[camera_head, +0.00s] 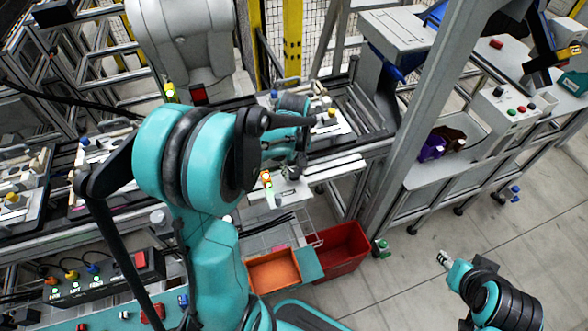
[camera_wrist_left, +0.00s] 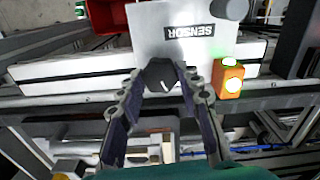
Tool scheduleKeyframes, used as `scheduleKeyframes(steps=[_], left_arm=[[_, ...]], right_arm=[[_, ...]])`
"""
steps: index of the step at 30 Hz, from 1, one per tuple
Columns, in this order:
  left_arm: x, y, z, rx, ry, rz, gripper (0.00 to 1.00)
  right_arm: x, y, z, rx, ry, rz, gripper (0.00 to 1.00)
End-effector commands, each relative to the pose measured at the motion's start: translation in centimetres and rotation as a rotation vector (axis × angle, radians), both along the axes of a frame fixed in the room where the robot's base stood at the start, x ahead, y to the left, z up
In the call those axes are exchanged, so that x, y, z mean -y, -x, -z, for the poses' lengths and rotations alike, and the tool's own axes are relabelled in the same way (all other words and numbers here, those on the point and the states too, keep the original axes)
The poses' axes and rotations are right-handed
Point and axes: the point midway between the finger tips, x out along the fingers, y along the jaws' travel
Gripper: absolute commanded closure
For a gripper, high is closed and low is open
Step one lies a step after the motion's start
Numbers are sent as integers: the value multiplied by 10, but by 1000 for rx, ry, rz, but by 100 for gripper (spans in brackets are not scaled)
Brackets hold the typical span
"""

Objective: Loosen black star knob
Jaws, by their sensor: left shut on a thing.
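The black star knob (camera_wrist_left: 160,74) sits at the near edge of a pale plate (camera_wrist_left: 185,32) marked SENSOR in the left wrist view. My left gripper (camera_wrist_left: 163,82) is shut on the knob, with a fingertip on each side of it. In the head view my left gripper (camera_head: 288,168) is small and partly covered by my arm, and I cannot make out the knob there. My right gripper (camera_head: 443,259) hangs over bare floor at the lower right, away from the fixtures. It is too small to tell whether it is open.
An orange box with lit buttons (camera_wrist_left: 229,80) stands close to the fingers. A red bin (camera_head: 340,252) and an orange bin (camera_head: 274,270) stand below the fixture. A black button panel (camera_head: 105,278) is at the lower left.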

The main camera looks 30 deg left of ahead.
Motion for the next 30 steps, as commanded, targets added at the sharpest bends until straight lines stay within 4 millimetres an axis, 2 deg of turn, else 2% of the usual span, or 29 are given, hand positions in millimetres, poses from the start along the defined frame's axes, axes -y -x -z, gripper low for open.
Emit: scheduleKeyframes(steps=[9,10,12,23,26,30], left_arm=[[0,0,0,0,0,0,94],[0,0,0,0,0,0,58],[0,0,0,0,0,0,44],[0,0,-5,0,0,0,44],[0,0,-17,0,0,0,44],[0,0,-47,0,0,0,44]], right_arm=[[0,0,0,0,0,0,60],[0,0,0,0,0,0,60],[0,0,0,0,0,0,60],[0,0,0,0,0,0,60],[0,0,0,0,0,0,60],[0,0,0,0,0,0,60]])
